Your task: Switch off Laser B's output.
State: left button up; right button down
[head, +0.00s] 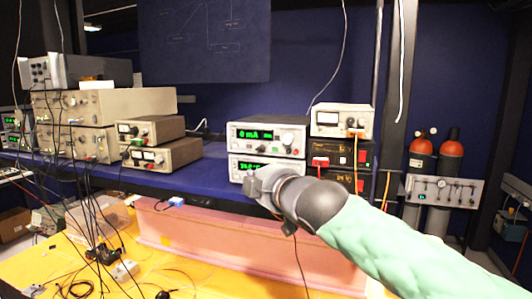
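A white instrument (266,138) with a green display that seems to read "0 mA" stands in the middle of the blue shelf. It has a round knob and small buttons. A second white unit (240,165) with a green display sits directly beneath it, its lower front partly hidden by my gripper. I cannot read a "Laser B" label on either. My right gripper (252,186) is in front of the lower unit; whether it touches the panel, and whether its fingers are open or shut, I cannot tell. My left gripper is out of view.
Two dark units with red displays (343,151) and a beige meter box (343,119) stand to the right. Beige instruments (103,105) with hanging cables fill the left. A pink foam wall (215,235) runs below the shelf. Gas cylinders (440,160) stand at right.

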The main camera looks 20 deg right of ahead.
aim_at(274, 152)
jog(key=shift+t, duration=0.4)
jog(key=r, duration=0.1)
jog(key=s+r, duration=0.1)
jog(key=d+r, duration=0.1)
jog(key=r, duration=0.1)
jog(key=shift+s, duration=0.4)
jog(key=shift+f, duration=0.1)
jog(key=w+d+p, duration=0.1)
jog(key=w+p, duration=0.1)
jog(key=p, duration=0.1)
jog(key=w+d+p, duration=0.1)
jog(key=w+p, duration=0.1)
jog(key=p, duration=0.1)
jog(key=w+d+p, duration=0.2)
jog(key=shift+w+d+p, duration=0.1)
jog(key=shift+w+p, duration=0.2)
jog(key=shift+p, duration=0.1)
jog(key=shift+w+d+p, duration=0.25)
jog(key=shift+w+p, duration=0.15)
jog(key=shift+p, duration=0.1)
dwell(0.3)
jog(key=shift+w+d+p, duration=0.25)
jog(key=shift+w+p, duration=0.1)
jog(key=shift+p, duration=0.2)
